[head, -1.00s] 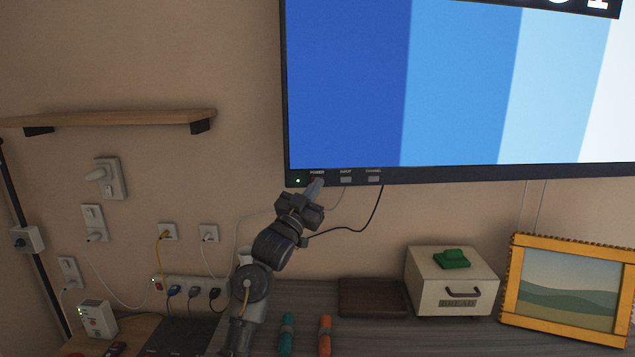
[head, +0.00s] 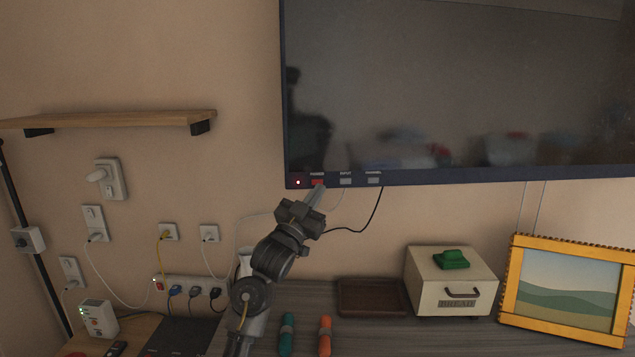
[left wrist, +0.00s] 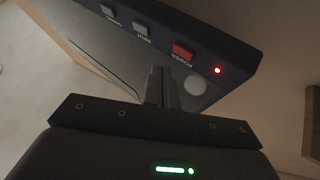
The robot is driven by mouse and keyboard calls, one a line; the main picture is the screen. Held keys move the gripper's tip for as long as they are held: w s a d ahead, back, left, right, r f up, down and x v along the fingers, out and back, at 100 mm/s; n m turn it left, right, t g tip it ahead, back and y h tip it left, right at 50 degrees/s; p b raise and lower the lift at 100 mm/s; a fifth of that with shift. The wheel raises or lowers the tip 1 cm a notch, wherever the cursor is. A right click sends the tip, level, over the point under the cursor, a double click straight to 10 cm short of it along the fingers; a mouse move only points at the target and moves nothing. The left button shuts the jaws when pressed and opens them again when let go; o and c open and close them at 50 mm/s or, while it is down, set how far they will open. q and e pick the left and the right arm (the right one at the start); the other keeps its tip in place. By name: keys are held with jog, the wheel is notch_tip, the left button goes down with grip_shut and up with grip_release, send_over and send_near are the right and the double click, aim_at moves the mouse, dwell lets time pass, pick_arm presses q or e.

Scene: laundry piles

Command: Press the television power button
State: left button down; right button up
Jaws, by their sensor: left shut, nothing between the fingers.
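The television (head: 460,90) hangs on the wall with a dark, reflective screen. On its lower left bezel is the red power button (head: 317,182), with a small red light to its left and the grey input and channel buttons to its right. In the left wrist view the red power button (left wrist: 182,52) shows under the lit red light's side of the bezel. My left gripper (head: 318,190) is shut and empty, its fingertips just below the power button; I cannot tell if they touch it. My right gripper is not in view.
A wooden shelf (head: 110,119) and several wall sockets with cords are on the left. Below stand a bread box (head: 450,285), a yellow picture frame (head: 567,290) and a brown tray (head: 372,312). A black cable hangs below the television.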

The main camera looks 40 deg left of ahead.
pick_arm(q)
jog(key=shift+s+d+p, duration=0.5)
jog(key=shift+s+d, duration=1)
